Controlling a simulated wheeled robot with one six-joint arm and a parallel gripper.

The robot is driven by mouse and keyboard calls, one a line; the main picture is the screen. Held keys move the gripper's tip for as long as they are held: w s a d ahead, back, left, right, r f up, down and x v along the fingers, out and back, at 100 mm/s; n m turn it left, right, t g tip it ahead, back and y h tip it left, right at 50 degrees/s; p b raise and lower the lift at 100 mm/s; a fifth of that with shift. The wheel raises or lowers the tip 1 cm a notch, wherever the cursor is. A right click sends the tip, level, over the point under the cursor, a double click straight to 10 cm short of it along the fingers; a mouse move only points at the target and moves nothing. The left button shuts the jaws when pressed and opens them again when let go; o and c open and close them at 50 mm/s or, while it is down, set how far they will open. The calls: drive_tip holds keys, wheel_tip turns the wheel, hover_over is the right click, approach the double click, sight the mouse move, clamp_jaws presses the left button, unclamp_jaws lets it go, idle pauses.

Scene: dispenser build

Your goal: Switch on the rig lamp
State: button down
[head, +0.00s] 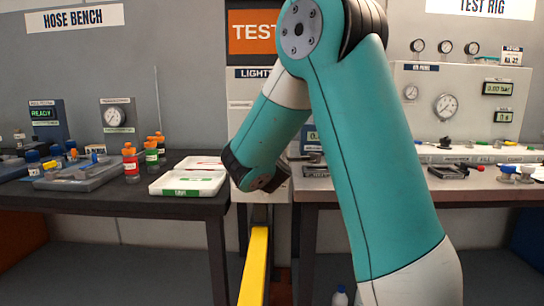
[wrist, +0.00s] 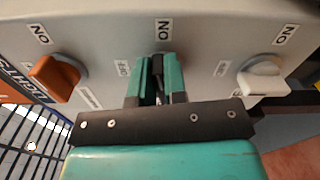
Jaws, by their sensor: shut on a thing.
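Small labels beside the knobs are too blurred to read. In the head view the light panel (head: 240,105) stands between the benches, largely behind my arm, and my fingertips are hidden there. No lamp can be identified.
The hose bench (head: 110,200) at left holds bottles (head: 131,160) and a white tray (head: 188,180). The test rig bench (head: 480,190) at right carries gauges and small parts. A yellow bar (head: 254,265) is low at centre. In the wrist view a dark grid (wrist: 30,140) is at lower left.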

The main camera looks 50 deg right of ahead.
drive_tip(key=shift+f+m+b, duration=0.25)
drive_tip(key=shift+m+b, duration=0.4)
drive_tip(key=shift+m, duration=0.35)
drive_tip(key=c, duration=1.2)
unclamp_jaws()
drive_tip(key=shift+o, duration=0.2)
drive_tip(key=b+v, duration=0.6)
drive_tip(key=v, duration=1.1)
drive_tip(key=shift+s, duration=0.2)
